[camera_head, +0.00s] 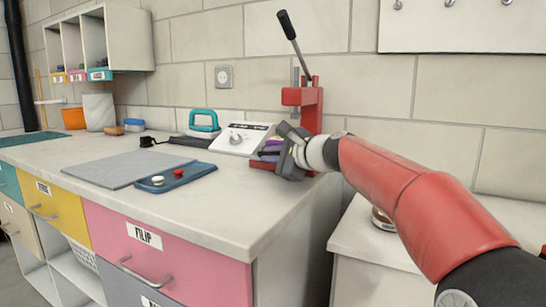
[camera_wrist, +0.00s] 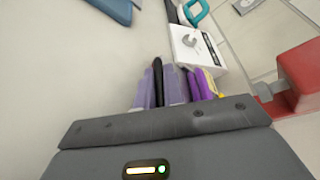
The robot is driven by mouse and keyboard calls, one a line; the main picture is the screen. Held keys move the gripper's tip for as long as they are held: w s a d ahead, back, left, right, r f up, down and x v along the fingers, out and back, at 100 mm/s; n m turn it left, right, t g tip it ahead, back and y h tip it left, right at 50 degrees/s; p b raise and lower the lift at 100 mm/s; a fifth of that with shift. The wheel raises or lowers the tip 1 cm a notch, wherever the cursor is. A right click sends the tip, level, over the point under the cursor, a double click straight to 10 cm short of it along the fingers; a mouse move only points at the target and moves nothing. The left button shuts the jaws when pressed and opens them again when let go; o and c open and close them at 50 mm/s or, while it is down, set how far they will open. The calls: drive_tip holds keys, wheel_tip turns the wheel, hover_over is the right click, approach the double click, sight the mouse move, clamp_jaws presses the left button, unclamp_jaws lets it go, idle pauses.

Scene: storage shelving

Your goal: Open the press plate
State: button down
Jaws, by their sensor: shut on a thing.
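A red press (camera_head: 312,105) with a long black-tipped lever stands at the back right of the white counter. Part of its red body (camera_wrist: 299,82) shows at the right of the wrist view. My gripper (camera_head: 274,152) is at the press's lower front, low over the counter's right end. It is shut on a part there, which I take to be the press plate; it is mostly hidden. Purple, lilac and black pieces show at my fingertips (camera_wrist: 177,88) in the wrist view, with a small yellow tip at the right. I cannot tell clearly which are fingers and which are plate.
A white control box with a dial (camera_head: 240,138) stands just left of my gripper, with a teal-handled tool (camera_head: 204,122) beyond it. A blue tray (camera_head: 175,177) and grey mat (camera_head: 125,168) lie farther left. A lower white surface (camera_head: 360,235) adjoins the right.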

drive_tip(key=s+a+b, duration=0.1)
drive_tip(key=s+a, duration=0.1)
drive_tip(key=s, duration=0.1)
drive_tip(key=s+a+b, duration=0.2)
drive_tip(key=s+a, duration=0.1)
drive_tip(key=s, duration=0.1)
drive_tip(key=s+a+b, duration=0.1)
drive_tip(key=s+a, duration=0.1)
drive_tip(key=s, duration=0.2)
drive_tip(key=shift+a+b, duration=0.2)
drive_tip(key=shift+b, duration=0.15)
drive_tip(key=c, duration=1.5)
unclamp_jaws()
drive_tip(key=shift+d, duration=0.1)
drive_tip(key=v, duration=0.7)
drive_tip(key=shift+s+d, duration=0.15)
drive_tip(key=shift+s, duration=0.1)
